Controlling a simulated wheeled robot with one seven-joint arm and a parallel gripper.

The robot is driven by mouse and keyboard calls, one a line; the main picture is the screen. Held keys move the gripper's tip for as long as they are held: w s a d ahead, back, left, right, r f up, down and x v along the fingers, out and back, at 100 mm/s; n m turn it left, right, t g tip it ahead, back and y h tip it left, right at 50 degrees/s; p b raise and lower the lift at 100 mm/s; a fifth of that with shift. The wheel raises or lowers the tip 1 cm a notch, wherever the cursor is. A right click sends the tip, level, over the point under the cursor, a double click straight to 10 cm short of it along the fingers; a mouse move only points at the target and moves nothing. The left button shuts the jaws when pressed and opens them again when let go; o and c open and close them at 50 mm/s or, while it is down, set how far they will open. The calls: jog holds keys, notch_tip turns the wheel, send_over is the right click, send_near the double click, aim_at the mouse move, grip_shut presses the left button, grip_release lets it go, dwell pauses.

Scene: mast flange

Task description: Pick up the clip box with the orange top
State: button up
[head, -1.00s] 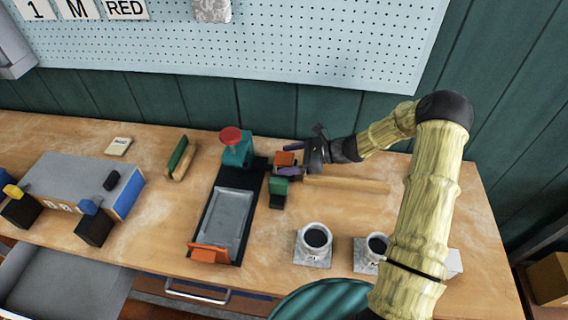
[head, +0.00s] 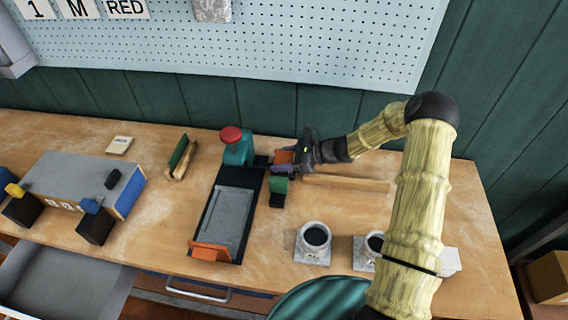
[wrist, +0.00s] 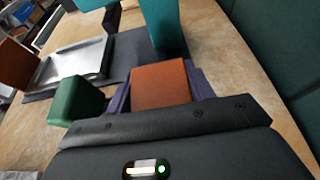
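The clip box with the orange top (head: 284,157) stands on the workbench, right of the teal press. In the wrist view its orange top (wrist: 161,86) lies between the two purple fingers of my gripper (wrist: 160,90). A finger shows close along each side of it; I cannot tell whether they press on it. In the head view my gripper (head: 285,160) reaches in from the right, low over the bench, and partly hides the box. A clip box with a green top (head: 278,186) stands just in front, and also shows left of my fingers in the wrist view (wrist: 77,101).
The teal press with a red knob (head: 235,147) and a dark tray base (head: 212,215) are close on the left. A wooden bar (head: 345,183) lies to the right. Two dark-filled cups (head: 315,237) stand nearer the front. The pegboard wall (head: 280,45) rises behind.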

aim_at(282, 156)
jog(key=shift+r, duration=0.2)
jog(key=shift+c, duration=0.3)
notch_tip(282, 156, up, 10)
jog(key=shift+f+b, duration=0.15)
jog(key=shift+b, duration=0.4)
jog(key=shift+w, duration=0.1)
